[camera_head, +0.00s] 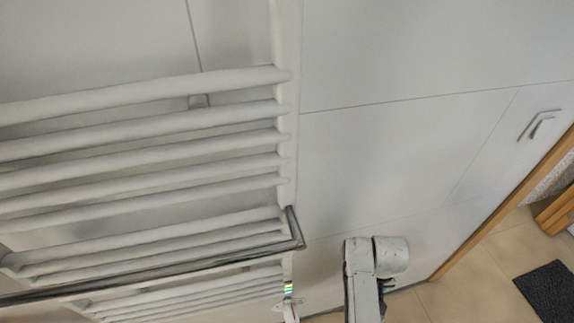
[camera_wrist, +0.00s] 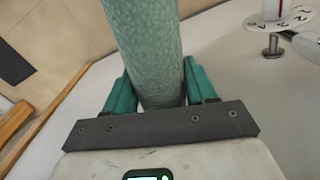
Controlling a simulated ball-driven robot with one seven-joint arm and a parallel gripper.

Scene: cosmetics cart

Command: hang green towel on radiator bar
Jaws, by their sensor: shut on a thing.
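The green towel (camera_wrist: 148,45) shows in the wrist view as a textured, roll-like green length running up out of the top of the picture. My gripper (camera_wrist: 157,72) is shut on it, with a teal finger on each side. The white radiator (camera_head: 140,165) with several horizontal bars fills the left of the head view. A dark metal bar (camera_head: 296,230) runs across the front of its lower part, with a bent corner at the right end. The towel and my gripper do not show in the head view, so their distance from the bar cannot be told.
My arm (camera_head: 366,275) shows at the lower middle of the head view, right of the radiator. A white numbered dial (camera_wrist: 278,17) is at the upper right of the wrist view.

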